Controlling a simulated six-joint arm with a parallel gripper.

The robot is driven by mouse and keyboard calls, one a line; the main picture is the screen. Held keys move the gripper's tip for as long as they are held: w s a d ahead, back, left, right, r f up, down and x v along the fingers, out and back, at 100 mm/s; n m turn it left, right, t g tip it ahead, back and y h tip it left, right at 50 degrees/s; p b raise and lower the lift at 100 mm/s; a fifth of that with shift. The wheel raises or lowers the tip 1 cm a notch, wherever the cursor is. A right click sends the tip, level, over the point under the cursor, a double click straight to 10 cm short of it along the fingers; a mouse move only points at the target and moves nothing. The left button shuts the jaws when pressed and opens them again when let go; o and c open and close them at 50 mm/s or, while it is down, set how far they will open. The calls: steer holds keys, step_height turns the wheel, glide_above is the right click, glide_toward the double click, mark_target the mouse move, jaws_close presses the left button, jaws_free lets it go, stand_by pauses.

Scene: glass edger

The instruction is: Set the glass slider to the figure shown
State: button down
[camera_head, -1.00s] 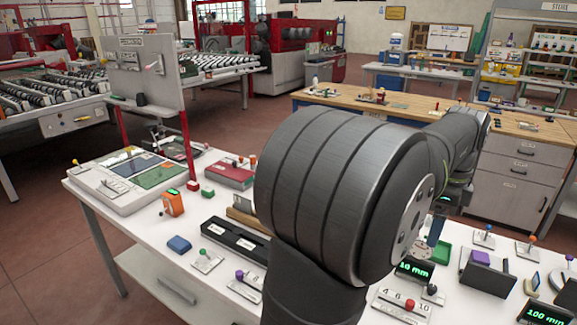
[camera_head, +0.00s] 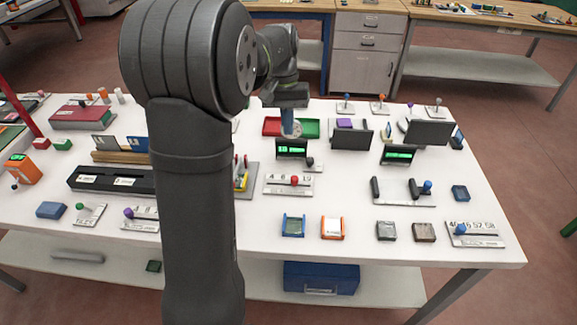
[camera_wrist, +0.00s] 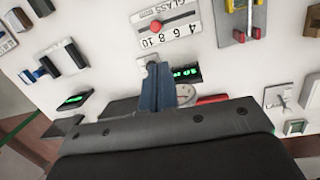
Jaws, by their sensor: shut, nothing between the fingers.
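The glass slider (camera_head: 288,184) is a pale plate with a red knob (camera_head: 294,181) on the white table. In the wrist view the plate (camera_wrist: 172,36) reads GLASS, with figures 4, 6, 8 and 10. Its red knob (camera_wrist: 156,26) appears near the 8, though the exact mark is hard to read. A small black display (camera_head: 292,149) behind it shows a green figure that looks like 10; it is partly hidden in the wrist view (camera_wrist: 187,73). My gripper (camera_head: 290,130) is shut and empty, behind the display. Its blue-grey fingers (camera_wrist: 165,88) are apart from the knob.
Red and green trays (camera_head: 308,127) lie around my gripper. A lever panel (camera_head: 243,180) stands left of the glass slider.

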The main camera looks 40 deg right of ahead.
steer(key=f+n, duration=0.2)
steer(key=f, duration=0.3)
steer(key=f+n, duration=0.3)
steer(key=f, duration=0.1)
steer(key=f+n, duration=0.3)
steer(key=f, duration=0.2)
steer(key=shift+s+a+f+g, duration=0.25)
steer(key=shift+s+f+g, duration=0.05)
steer(key=shift+s+g, duration=0.1)
steer(key=s+d, duration=0.3)
steer(key=v, duration=1)
